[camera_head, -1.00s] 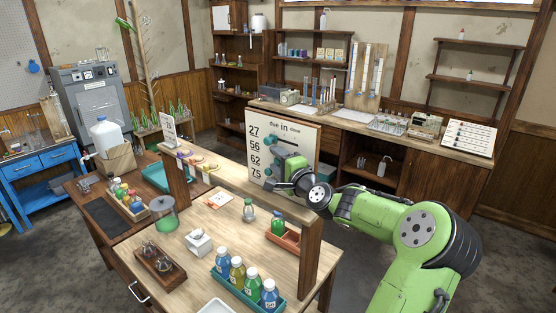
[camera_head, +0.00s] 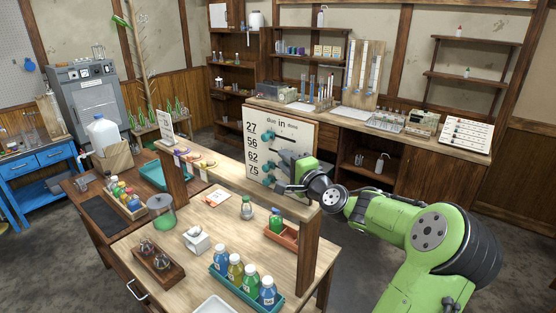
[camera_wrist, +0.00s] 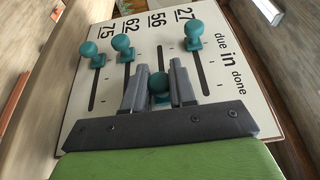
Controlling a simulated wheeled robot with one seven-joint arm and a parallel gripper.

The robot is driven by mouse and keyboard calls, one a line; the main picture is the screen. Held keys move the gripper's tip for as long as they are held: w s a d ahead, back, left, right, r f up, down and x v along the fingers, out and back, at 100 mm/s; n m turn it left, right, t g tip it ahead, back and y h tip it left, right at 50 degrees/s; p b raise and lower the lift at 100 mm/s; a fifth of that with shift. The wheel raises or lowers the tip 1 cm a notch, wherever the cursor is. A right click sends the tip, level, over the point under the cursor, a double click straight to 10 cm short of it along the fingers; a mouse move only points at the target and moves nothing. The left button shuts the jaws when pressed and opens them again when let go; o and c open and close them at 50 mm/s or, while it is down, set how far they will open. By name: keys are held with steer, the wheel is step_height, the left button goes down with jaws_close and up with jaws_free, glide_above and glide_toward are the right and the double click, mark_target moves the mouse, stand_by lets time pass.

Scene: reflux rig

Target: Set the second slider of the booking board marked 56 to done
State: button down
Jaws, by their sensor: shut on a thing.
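The white booking board (camera_head: 305,135) stands behind the shelf beam, with rows 27, 56, 62 and 75 and headings due, in and done. In the wrist view, the board (camera_wrist: 235,105) shows teal knobs for 27 (camera_wrist: 194,30), 62 (camera_wrist: 121,42) and 75 (camera_wrist: 88,48) near the due end. My gripper (camera_wrist: 159,78) is shut on the 56 knob (camera_wrist: 159,88), which sits well down its slot from the due end, toward done. The fingers hide that slot's far end, so its exact stop is unclear. In the head view, my gripper (camera_head: 284,159) covers this knob.
The wooden beam (camera_head: 230,181) and its right post (camera_head: 309,250) stand close in front of my gripper. Bottles in a teal tray (camera_head: 238,297) and an orange tray (camera_head: 290,236) stand on the bench below. The back bench holds glassware.

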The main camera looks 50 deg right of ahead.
steer(key=shift+f, duration=0.15)
steer(key=c, duration=1.2)
jaws_free()
steer(key=shift+s, duration=0.1)
steer(key=shift+c, duration=0.2)
steer(key=shift+o, duration=1.3)
steer(key=shift+s, duration=0.15)
steer(key=b+v, duration=0.1)
steer(key=v, duration=1.4)
steer(key=shift+s+a, duration=0.25)
